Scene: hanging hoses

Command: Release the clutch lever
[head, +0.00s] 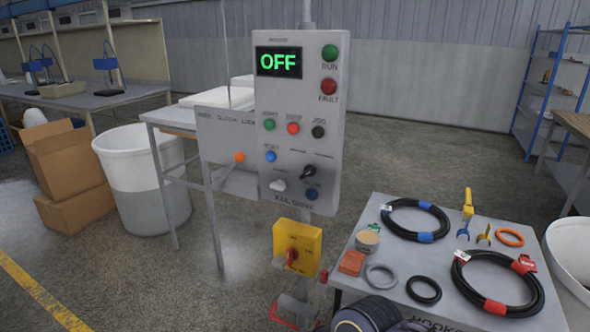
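A grey control panel (298,120) stands upright in the middle, with a display reading OFF (278,61). A pale plate (224,135) sits at its left side; its small lettering seems to include CLUTCH and LOCK. An orange ball knob (239,157) shows at the lower right of this plate, under the LOCK end. It looks like the clutch lever's end; its arm is hard to make out. No gripper fingers are in view, and nothing touches the knob.
A yellow box with a red rotary switch (297,248) hangs below the panel. A grey table (349,295) with coiled black hoses (497,283) stands at right. A white bin (140,178) and cardboard boxes (70,172) stand left. Open floor lies at lower left.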

